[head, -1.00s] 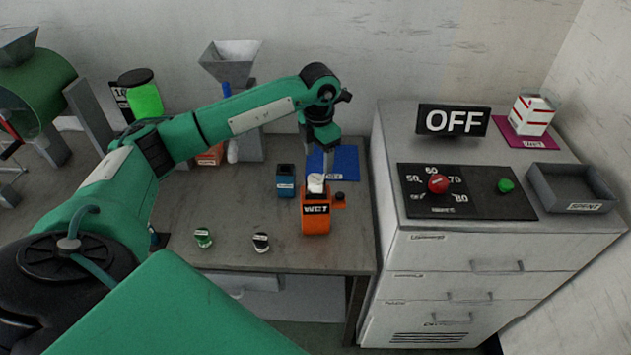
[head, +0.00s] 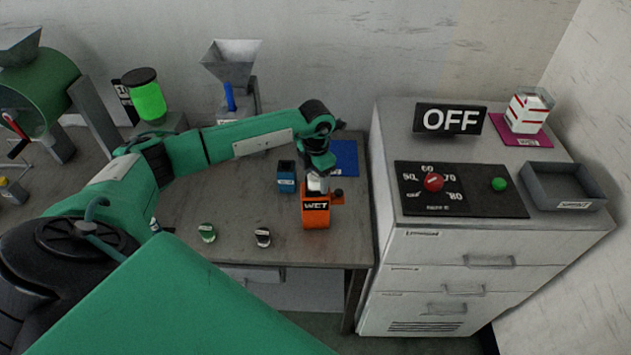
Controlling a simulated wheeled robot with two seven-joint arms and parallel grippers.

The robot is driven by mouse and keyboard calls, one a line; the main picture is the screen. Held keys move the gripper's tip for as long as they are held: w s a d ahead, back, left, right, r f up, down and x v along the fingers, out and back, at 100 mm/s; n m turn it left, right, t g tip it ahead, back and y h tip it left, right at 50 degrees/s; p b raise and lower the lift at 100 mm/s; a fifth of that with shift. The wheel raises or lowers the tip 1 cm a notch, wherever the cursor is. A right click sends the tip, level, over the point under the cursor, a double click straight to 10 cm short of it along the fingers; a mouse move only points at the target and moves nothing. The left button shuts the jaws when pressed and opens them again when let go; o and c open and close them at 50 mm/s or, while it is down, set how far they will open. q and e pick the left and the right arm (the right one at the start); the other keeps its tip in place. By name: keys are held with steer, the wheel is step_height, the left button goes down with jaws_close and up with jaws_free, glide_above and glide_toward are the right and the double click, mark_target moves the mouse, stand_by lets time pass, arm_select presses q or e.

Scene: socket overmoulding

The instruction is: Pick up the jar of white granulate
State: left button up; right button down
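A small white-topped item (head: 317,186), which looks like the jar of white granulate, stands in or on the orange box marked WET (head: 316,215). Only a little of it shows below my gripper. My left gripper (head: 319,174) points down right over it, with its fingers at the white part. The hand hides the fingertips, so I cannot tell whether they are closed or touching. My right gripper is not in view.
A blue box (head: 286,178) stands just left of the orange one, and a blue mat (head: 345,157) lies behind. Two small labelled items, green (head: 207,232) and black-and-white (head: 262,237), sit near the front edge. A grey cabinet (head: 470,244) rises at the right.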

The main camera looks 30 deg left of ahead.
arm_select(q)
steer(key=c, duration=1)
steer(key=shift+o, duration=0.2)
steer(key=shift+r, duration=0.15)
